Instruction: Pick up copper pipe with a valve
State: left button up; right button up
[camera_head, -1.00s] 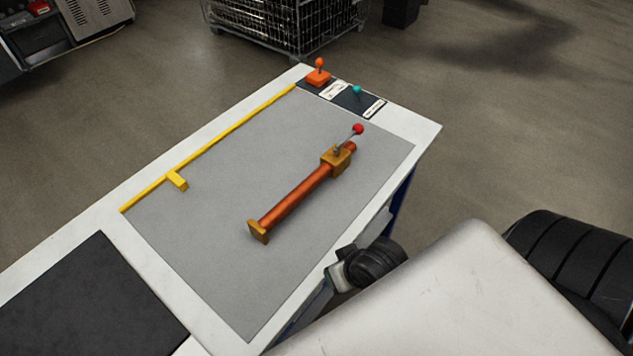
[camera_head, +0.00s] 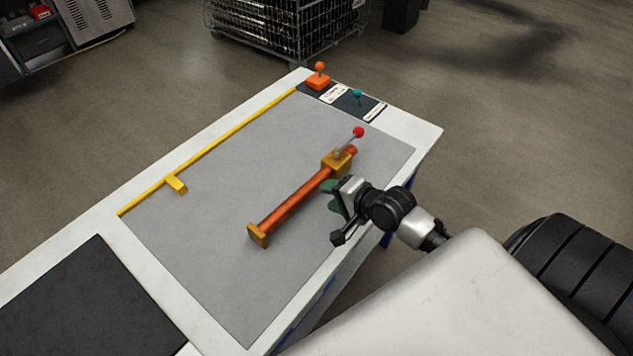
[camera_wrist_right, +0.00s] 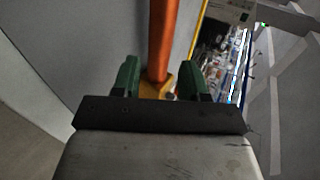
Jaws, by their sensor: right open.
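The copper pipe (camera_head: 290,205) lies diagonally on the grey mat (camera_head: 215,165) of the table. It has a brass end block at its near end, and a brass valve block (camera_head: 337,162) with a red-knobbed lever (camera_head: 358,132) at its far end. My right gripper (camera_head: 331,210) is open, just right of the pipe's middle, over the mat's right side. In the right wrist view the green fingertips (camera_wrist_right: 160,78) are apart, with the pipe (camera_wrist_right: 163,40) showing between and beyond them. Nothing is held. I cannot tell the exact gap to the pipe. My left gripper is not in view.
A yellow bar (camera_head: 215,145) with a small block runs along the mat's left edge. An orange joystick (camera_head: 318,77) and a teal-knobbed one (camera_head: 357,96) stand at the far end. A black pad (camera_head: 80,300) lies near left. A wire cage (camera_head: 285,25) stands beyond on the floor.

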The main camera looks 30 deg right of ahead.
aim_at(313, 189)
jog(key=x, duration=0.7)
jog(key=shift+w+d, duration=0.1)
jog(key=shift+d, duration=0.1)
grip_shut()
jog(key=shift+r, duration=0.15)
